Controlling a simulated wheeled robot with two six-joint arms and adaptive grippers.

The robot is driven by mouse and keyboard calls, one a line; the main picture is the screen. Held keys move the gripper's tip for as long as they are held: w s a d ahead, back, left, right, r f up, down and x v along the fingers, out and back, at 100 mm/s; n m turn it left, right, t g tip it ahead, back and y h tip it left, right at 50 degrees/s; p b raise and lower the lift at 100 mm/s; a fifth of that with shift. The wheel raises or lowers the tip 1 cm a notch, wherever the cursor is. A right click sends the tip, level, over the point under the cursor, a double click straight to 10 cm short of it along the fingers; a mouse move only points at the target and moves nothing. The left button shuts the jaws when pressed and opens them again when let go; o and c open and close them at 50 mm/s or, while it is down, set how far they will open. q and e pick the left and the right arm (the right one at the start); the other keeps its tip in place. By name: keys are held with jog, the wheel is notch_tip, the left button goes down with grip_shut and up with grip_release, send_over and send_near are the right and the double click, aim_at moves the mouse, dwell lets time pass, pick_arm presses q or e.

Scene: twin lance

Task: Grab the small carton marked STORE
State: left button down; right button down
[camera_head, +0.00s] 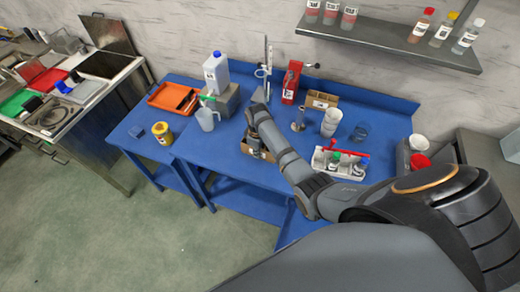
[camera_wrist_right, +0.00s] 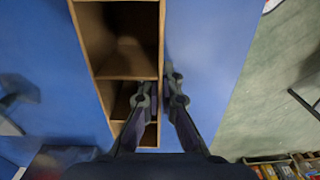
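An open brown carton (camera_head: 262,156) with a white label stands at the front of the blue table, under my right gripper (camera_head: 252,137). A second brown carton (camera_head: 322,100) with a pale label stands farther back; neither label is legible. The right wrist view shows the near carton's open top and inner dividers (camera_wrist_right: 124,78). There my right gripper (camera_wrist_right: 160,88) points down, with one finger inside the carton and the other outside. The carton's side wall runs between the separated fingers; contact is not clear. My left gripper is not seen.
Behind are a burette stand (camera_head: 267,70) and a red box (camera_head: 291,82). A clear jug (camera_head: 207,119) stands at left. Bare blue table (camera_head: 225,155) lies left of the near carton.

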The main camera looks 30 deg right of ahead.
dwell(0.3)
jog(key=shift+r, duration=0.3)
notch_tip(320, 180, up, 3)
jog(key=shift+f, duration=0.1)
jog(key=s+a+r+p, duration=0.1)
jog(key=s+a+r, duration=0.5)
jog(key=s+r, duration=0.3)
jog(key=s, duration=0.3)
jog(key=shift+s+r, duration=0.3)
jog(key=shift+s, duration=0.05)
